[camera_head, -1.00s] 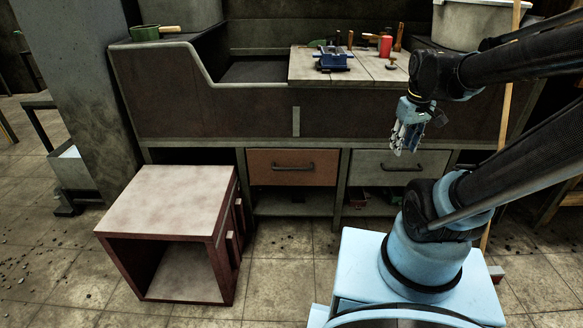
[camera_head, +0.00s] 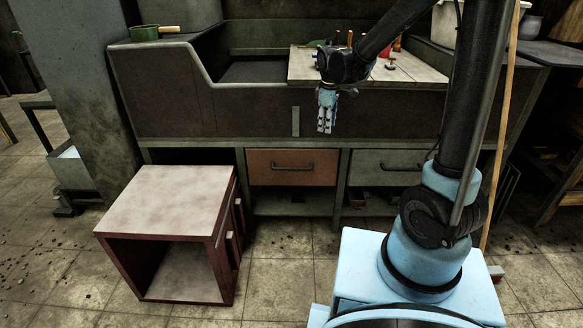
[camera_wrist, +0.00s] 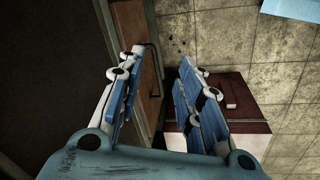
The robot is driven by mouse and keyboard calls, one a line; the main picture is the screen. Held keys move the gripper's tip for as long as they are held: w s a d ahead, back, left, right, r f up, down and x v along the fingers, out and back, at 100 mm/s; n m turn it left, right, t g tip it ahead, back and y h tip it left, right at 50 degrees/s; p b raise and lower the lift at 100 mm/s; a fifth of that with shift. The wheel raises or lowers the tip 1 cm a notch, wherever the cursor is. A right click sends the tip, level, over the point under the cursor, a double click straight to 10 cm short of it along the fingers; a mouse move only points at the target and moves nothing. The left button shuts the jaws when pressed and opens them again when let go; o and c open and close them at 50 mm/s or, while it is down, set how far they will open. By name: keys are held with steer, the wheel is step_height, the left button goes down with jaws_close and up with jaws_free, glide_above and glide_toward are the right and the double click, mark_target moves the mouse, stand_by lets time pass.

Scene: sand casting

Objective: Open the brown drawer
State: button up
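The brown drawer (camera_head: 292,168) is closed in the workbench front, with a dark bar handle (camera_head: 293,167) across it. In the wrist view the brown drawer (camera_wrist: 127,30) shows at upper left, and part of its handle (camera_wrist: 155,58) appears beyond the fingers. My gripper (camera_head: 325,128) hangs with its fingers pointing down, above and slightly right of the drawer, in front of the bench's upper panel. In the wrist view my gripper (camera_wrist: 158,75) has its two blue-padded fingers spread apart, with nothing between them. It is apart from the handle.
A grey drawer (camera_head: 385,166) sits right of the brown one. A red-brown open box cabinet (camera_head: 165,205) with a pale top stands on the floor at left. Tools lie on the wooden bench top (camera_head: 425,73). The floor (camera_head: 283,262) before the brown drawer is clear.

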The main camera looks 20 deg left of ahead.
steer(key=w+a+f+n, duration=0.1)
steer(key=a+f+n, duration=0.1)
steer(key=a+f, duration=0.35)
steer(key=a+f+n, duration=0.2)
steer(key=a, duration=0.6)
glide_toward(291, 165)
steer(key=s+f, duration=0.1)
steer(key=f, duration=0.1)
steer(key=s+f, duration=0.1)
steer(key=f, duration=0.1)
steer(key=d+f, duration=0.1)
steer(key=f, duration=0.1)
steer(key=shift+s+f, duration=0.2)
steer(key=shift+s, duration=0.2)
steer(key=shift+c, duration=0.3)
jaws_close()
